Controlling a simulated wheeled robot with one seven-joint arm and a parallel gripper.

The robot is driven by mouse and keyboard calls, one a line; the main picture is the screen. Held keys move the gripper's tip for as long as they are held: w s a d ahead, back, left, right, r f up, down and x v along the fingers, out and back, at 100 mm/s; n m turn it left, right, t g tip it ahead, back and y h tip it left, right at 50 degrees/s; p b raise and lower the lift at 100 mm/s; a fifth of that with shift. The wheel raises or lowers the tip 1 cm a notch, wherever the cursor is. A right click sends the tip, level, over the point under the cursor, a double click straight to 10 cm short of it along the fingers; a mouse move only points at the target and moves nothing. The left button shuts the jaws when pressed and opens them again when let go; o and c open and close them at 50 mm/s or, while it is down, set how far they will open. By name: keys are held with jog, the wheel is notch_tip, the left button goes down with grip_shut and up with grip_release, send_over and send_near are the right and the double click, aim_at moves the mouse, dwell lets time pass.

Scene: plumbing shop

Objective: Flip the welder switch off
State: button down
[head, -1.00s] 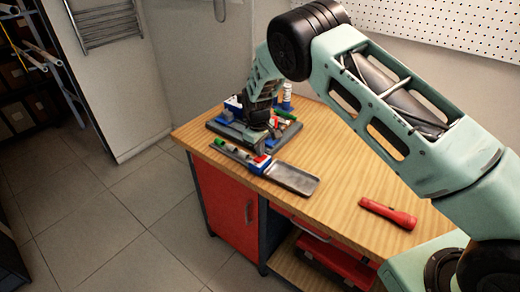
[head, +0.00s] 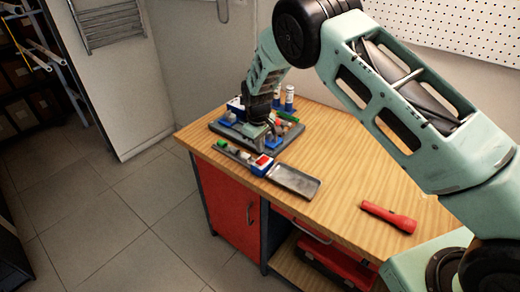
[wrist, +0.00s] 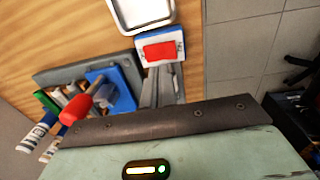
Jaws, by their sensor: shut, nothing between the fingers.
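The welder, a small blue and white box with a red switch on its top, lies on the bench next to a shallow metal tray. The welder (head: 256,169) shows near the bench's front left edge, and its red switch (head: 262,160) faces up. In the wrist view the switch (wrist: 160,51) is a red rectangle in a white surround on the welder (wrist: 178,37). My gripper (head: 272,146) is just behind the welder, pointing down. In the wrist view my grey fingers (wrist: 163,72) are together and empty, with their tips close to the welder. Whether they touch it is unclear.
A grey tray (head: 290,139) with blue pieces and several small tools stands behind the welder. The metal tray (head: 295,181) lies to its right. A red flashlight (head: 388,216) lies at the bench's right front. The wooden top (head: 345,165) between is clear.

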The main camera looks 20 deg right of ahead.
aim_at(263, 157)
notch_tip(263, 157, up, 10)
jog(key=d+b, duration=0.1)
jog(key=b, duration=0.3)
jog(key=shift+w+d+b, duration=0.15)
jog(key=shift+w+b, duration=0.2)
jog(key=shift+b, duration=0.05)
jog(key=s+a+r+y+b, duration=0.1)
jog(key=s+a+r, duration=0.15)
jog(key=s, duration=0.55)
jog(key=s+a+r+b, duration=0.15)
jog(key=s+a, duration=0.25)
jog(key=s, duration=0.4)
jog(key=s+a+r+y, duration=0.15)
jog(key=s+a, duration=0.25)
jog(key=s, duration=0.4)
jog(key=s+d+b, duration=0.1)
jog(key=s+d, duration=0.1)
jog(key=s, duration=0.7)
jog(key=s+d+f+h+b, duration=0.1)
jog(key=s+d, duration=0.1)
jog(key=s, duration=0.8)
jog(key=shift+f+n, duration=0.15)
jog(key=shift+n, duration=0.15)
